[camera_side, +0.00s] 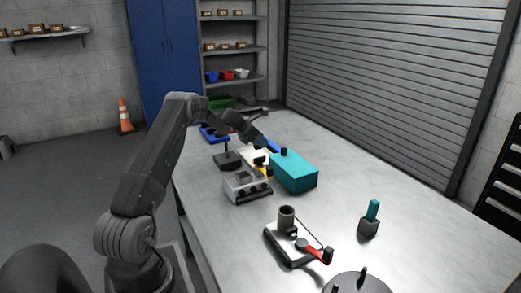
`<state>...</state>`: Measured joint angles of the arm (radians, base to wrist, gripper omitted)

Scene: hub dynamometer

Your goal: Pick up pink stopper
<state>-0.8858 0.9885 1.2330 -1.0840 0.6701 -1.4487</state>
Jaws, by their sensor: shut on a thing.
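My arm reaches over the bench, and my gripper (262,147) is at the far middle, just behind the teal box. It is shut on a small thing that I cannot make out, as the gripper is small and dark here. I cannot pick out a pink stopper anywhere in the side view. It may be hidden by my gripper or by the things around it.
A teal box (296,173) and a clear grey tray (246,187) stand close in front of my gripper. A fixture with a red lever (318,252) and a teal-handled tool (371,215) are nearer. The bench's right side (420,215) is mostly clear.

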